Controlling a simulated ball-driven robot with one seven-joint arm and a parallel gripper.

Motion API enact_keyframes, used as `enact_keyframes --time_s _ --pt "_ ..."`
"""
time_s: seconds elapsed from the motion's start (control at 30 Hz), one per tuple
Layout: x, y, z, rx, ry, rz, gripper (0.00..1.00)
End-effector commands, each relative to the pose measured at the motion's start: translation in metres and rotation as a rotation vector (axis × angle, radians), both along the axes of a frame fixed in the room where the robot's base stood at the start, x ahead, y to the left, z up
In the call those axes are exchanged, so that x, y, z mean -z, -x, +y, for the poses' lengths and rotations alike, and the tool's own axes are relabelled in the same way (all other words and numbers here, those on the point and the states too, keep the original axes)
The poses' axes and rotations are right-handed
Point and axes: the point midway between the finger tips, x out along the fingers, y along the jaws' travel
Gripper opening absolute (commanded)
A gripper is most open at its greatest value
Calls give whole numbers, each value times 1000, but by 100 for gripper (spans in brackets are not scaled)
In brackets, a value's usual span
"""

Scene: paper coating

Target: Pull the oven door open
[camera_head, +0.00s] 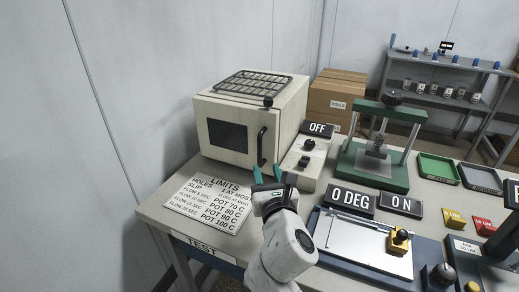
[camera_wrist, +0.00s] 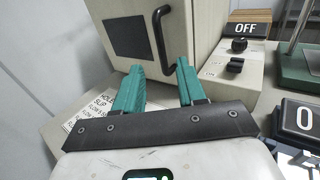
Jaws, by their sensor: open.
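The oven (camera_head: 217,125) is a cream box with a dark window and a black vertical handle (camera_head: 262,146) on the right of its door (camera_head: 222,152). The door looks shut. My gripper (camera_head: 267,174) has green fingers and is in front of the oven, just below the handle. In the wrist view my gripper (camera_wrist: 155,80) is open and empty. The handle (camera_wrist: 163,38) is ahead of the fingers, its lower end close to the right fingertip. I cannot tell whether they touch. The oven door (camera_wrist: 135,35) also shows there.
A control box with an OFF sign (camera_head: 317,129) stands right of the oven. A LIMITS sheet (camera_head: 208,202) lies in front of it. A wire rack (camera_head: 250,83) sits on top of the oven. A green press (camera_head: 374,150) and a coating plate (camera_head: 362,244) are to the right.

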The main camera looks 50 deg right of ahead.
Motion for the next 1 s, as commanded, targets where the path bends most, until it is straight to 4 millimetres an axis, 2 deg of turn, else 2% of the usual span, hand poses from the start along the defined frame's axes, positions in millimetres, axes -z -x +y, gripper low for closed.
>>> enact_keyframes --time_s 0.3,0.5,0.7,0.97,1.0 --pt "0 -46 -35 2 -2 -1 40" --pt "0 -67 -51 2 -4 0 40" --pt "0 -76 -57 2 -4 0 40" --pt "0 -76 -57 1 -5 0 40" --pt "0 -76 -57 1 -5 0 36"
